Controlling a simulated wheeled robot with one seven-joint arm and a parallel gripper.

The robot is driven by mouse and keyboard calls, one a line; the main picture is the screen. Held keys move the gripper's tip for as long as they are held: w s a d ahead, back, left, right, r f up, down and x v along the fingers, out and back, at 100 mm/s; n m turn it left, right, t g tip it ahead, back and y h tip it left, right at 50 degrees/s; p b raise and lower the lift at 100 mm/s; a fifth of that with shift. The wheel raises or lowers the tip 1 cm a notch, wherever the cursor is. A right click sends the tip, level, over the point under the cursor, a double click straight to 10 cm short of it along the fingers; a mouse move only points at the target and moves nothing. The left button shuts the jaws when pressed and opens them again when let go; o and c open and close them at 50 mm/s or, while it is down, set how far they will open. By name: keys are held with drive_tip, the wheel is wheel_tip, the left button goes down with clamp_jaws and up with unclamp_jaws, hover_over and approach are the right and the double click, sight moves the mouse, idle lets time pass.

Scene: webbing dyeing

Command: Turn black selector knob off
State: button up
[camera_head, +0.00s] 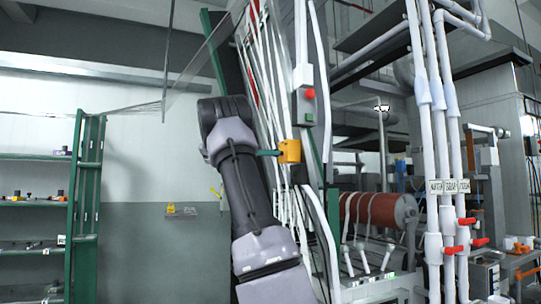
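I cannot make out a black selector knob. A narrow grey control box (304,106) is mounted on the upright frame near the picture's middle. It carries a red button (309,94) and a small green button (309,117). A yellow-orange block (289,151) with a teal rod on its left sits just below the box. My grey arm rises from the bottom middle and bends at the top, left of the box. My gripper does not show, and the arm covers part of the frame behind it.
White pipes with red valve handles (462,221) stand at the right. A red roller (379,210) lies behind them. Green shelves (35,204) with small parts stand at the left. Several white webbing strands hang close to the arm. The grey wall left of the arm is mostly clear.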

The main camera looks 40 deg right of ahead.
clamp_jaws()
drive_tip(key=shift+m, duration=4.4)
drive_tip(key=o, duration=0.8)
unclamp_jaws()
